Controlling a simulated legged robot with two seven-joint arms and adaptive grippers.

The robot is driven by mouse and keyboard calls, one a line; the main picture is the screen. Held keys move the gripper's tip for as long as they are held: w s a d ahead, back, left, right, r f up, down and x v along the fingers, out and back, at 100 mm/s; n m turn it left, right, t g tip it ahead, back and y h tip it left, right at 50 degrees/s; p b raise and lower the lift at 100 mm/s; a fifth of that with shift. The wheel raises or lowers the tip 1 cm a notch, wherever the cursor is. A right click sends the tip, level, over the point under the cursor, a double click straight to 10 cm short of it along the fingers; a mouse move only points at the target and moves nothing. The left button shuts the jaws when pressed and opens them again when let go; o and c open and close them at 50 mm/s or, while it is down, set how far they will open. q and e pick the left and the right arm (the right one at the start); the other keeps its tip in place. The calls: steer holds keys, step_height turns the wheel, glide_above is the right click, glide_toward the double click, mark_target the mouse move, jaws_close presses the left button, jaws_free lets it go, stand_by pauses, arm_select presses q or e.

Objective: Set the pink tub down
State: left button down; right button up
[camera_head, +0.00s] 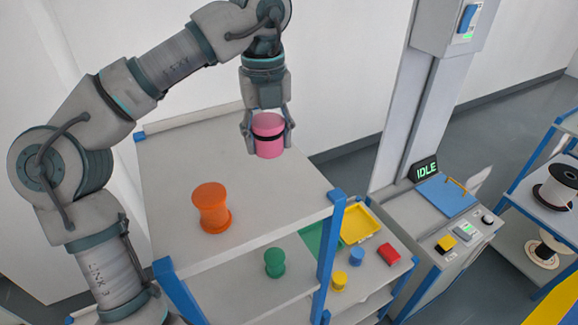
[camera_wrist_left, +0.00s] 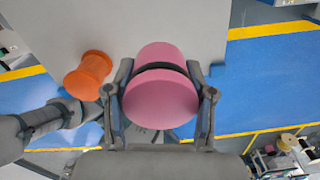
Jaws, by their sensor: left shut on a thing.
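The pink tub (camera_head: 268,136) is a short cylinder with a dark band around it. My left gripper (camera_head: 268,130) points down and is shut on the tub, one finger on each side. In the head view the tub shows upright against the far part of the shelf's top board (camera_head: 240,185); whether it touches the board I cannot tell. In the left wrist view the tub (camera_wrist_left: 160,95) sits between the two fingers (camera_wrist_left: 162,100), near the board's edge. My right gripper is in neither view.
An orange spool-shaped piece (camera_head: 211,208) stands on the top board, left of the tub. Lower shelves hold a green piece (camera_head: 275,263), a yellow tray (camera_head: 357,224), a red block (camera_head: 389,254) and yellow and blue pieces. A machine with an IDLE display (camera_head: 427,170) stands to the right.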

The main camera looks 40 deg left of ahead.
arm_select(q)
glide_above(271, 189)
steer(key=f, duration=0.5)
steer(key=shift+s+d, duration=0.15)
steer(key=shift+s, duration=0.25)
steer(key=f, duration=0.1)
steer(key=a+f, duration=0.1)
steer(key=f, duration=0.1)
steer(key=w+f, duration=0.1)
steer(key=shift+a+f+p, duration=0.15)
steer(key=shift+f+p, duration=0.15)
steer(key=shift+s+d, duration=0.2)
steer(key=shift+s, duration=0.05)
steer(key=c, duration=0.7)
jaws_free()
steer(key=shift+d, duration=0.15)
steer(key=o, duration=0.3)
steer(key=shift+d, duration=0.1)
steer(key=shift+w, duration=0.1)
steer(key=shift+r, duration=0.5)
step_height(271, 189, up, 10)
steer(key=shift+d+r, duration=0.1)
steer(key=shift+r, duration=0.55)
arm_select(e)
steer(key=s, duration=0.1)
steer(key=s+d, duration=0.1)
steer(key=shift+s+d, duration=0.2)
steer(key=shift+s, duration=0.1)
